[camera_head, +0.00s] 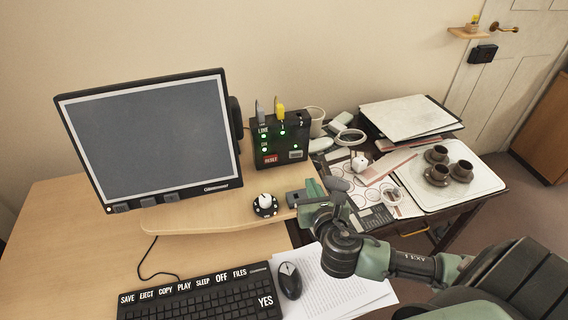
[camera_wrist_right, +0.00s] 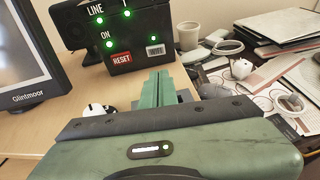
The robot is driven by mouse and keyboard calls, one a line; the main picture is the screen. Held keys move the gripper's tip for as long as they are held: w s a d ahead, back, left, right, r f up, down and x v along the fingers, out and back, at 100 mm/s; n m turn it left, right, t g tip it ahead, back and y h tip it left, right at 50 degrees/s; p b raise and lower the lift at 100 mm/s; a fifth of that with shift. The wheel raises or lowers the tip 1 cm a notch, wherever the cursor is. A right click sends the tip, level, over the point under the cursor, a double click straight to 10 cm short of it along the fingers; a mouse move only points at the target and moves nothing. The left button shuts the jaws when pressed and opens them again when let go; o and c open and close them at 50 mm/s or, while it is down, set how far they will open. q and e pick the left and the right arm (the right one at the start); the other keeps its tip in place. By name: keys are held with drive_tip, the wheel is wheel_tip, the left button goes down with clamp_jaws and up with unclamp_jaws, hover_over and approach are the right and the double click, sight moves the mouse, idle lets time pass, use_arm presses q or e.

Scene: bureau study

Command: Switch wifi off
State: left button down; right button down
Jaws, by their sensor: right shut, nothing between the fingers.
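A black box (camera_head: 280,150) with lit green lights and the labels LINE, ON and RESET stands at the back of the raised desk shelf, right of the monitor. It also shows in the right wrist view (camera_wrist_right: 142,42). Its red RESET label (camera_head: 270,159) is low on the front, with a white barcode-like label (camera_wrist_right: 155,51) to its right. A grey plug and a yellow plug (camera_head: 280,113) stick up at its top. My right gripper (camera_head: 292,197) is shut and empty, in front of the box and apart from it. My left gripper is not in view.
A white-topped black knob (camera_head: 265,204) sits left of my right gripper. The monitor (camera_head: 150,135) stands left, with a keyboard (camera_head: 205,297) and mouse (camera_head: 289,281) in front. A cluttered side table holds papers, cups (camera_head: 437,175) and a white tray (camera_head: 487,183).

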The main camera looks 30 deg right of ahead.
sight(299, 153)
drive_tip(key=shift+r, duration=0.1)
use_arm(q)
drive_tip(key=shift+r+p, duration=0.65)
drive_tip(key=shift+p, duration=0.05)
use_arm(e)
drive_tip(key=x, duration=0.9)
drive_tip(key=r+x, duration=0.1)
drive_tip(key=x, duration=0.3)
drive_tip(key=shift+w+d+f, duration=0.15)
drive_tip(key=shift+w+d, duration=0.05)
drive_tip(key=shift+w, duration=0.3)
